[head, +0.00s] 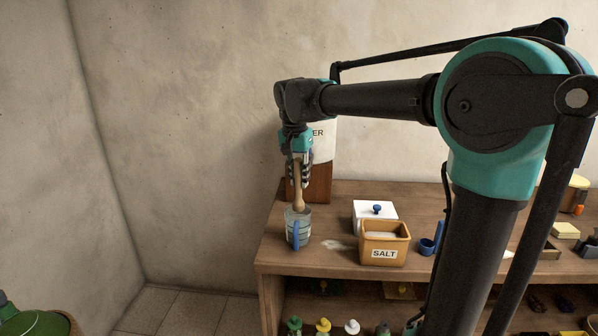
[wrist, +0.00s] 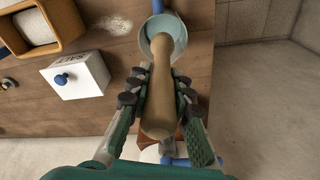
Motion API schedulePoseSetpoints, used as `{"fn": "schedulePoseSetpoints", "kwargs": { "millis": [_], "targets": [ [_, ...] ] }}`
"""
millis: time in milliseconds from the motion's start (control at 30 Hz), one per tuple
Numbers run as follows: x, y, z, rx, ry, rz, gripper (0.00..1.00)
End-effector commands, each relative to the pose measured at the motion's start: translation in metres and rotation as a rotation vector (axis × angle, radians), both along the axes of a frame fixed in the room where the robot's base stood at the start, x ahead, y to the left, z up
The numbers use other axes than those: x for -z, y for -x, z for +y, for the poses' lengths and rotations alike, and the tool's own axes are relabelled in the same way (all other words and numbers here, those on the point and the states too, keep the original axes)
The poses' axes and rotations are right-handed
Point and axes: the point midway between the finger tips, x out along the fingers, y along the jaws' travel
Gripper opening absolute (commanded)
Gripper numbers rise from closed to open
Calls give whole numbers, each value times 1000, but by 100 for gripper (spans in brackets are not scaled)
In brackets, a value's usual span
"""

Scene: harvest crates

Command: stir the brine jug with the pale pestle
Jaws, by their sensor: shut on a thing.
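The pale wooden pestle (head: 298,190) hangs roughly upright in my gripper (head: 299,168), which is shut on it. In the wrist view the pestle (wrist: 162,90) lies between the two fingers of my gripper (wrist: 147,92). The jug (wrist: 149,30) shows pale bluish liquid in the wrist view. The pestle overlaps the jug's opening; I cannot tell how deep its tip reaches.
A tan salt box (head: 384,254) and a white box with a blue knob (head: 366,210) stand right of the jug. White powder (head: 338,244) is spilled between. A white and brown container (head: 319,180) stands behind the jug. The counter's left edge (head: 264,252) is close.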

Motion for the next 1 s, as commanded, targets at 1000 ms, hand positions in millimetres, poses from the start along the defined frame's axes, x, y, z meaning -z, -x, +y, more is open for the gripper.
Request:
{"fn": "schedulePoseSetpoints", "kwargs": {
  "millis": [1000],
  "targets": [
    [74, 0, 0, 0, 0, 0, 0]
  ]
}}
